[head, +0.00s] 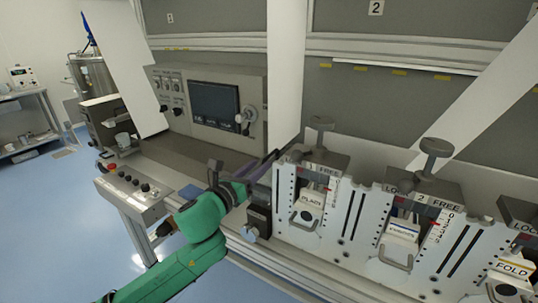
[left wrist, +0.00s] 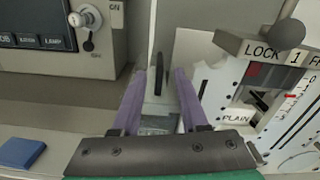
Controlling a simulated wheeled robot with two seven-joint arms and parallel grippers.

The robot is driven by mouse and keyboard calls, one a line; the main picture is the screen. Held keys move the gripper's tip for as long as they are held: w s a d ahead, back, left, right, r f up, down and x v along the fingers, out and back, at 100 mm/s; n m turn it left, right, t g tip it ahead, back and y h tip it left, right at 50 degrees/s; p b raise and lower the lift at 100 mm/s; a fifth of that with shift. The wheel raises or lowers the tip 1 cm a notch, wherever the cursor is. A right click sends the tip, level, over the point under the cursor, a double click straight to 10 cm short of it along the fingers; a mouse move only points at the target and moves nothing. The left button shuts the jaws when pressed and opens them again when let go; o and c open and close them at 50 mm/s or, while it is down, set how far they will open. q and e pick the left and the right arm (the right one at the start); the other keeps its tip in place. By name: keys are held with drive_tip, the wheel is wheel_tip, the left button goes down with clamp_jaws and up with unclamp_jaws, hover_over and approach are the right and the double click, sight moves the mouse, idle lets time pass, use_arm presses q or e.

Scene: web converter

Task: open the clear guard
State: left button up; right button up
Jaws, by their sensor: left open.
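My left gripper (head: 268,163) reaches in from the left on its green arm, at the left end of the row of white lock plates. In the left wrist view its two purple fingers (left wrist: 163,75) are open and apart. A dark upright bar (left wrist: 158,76), which may be a handle, shows between and beyond the fingertips. I cannot tell whether the fingers touch it. The clear guard itself cannot be made out for certain in either view; its see-through sheet and edges do not stand out. My right gripper is not in view.
White lock plates with dark knobs (head: 436,150) line the right. A control panel with a dark screen (head: 215,104) stands behind, beside a knob (head: 249,118). A button box (head: 135,193) is at the left. Blue floor (head: 50,220) is open at far left.

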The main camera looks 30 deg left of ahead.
sight(267, 157)
use_arm(q)
drive_tip(key=w+p, duration=0.1)
drive_tip(key=w, duration=0.5)
drive_tip(key=shift+a+r, duration=0.1)
drive_tip(key=shift+a, duration=0.05)
drive_tip(key=shift+w, duration=0.3)
drive_tip(key=shift+c, duration=0.2)
drive_tip(key=shift+s, duration=0.1)
clamp_jaws()
idle(0.6)
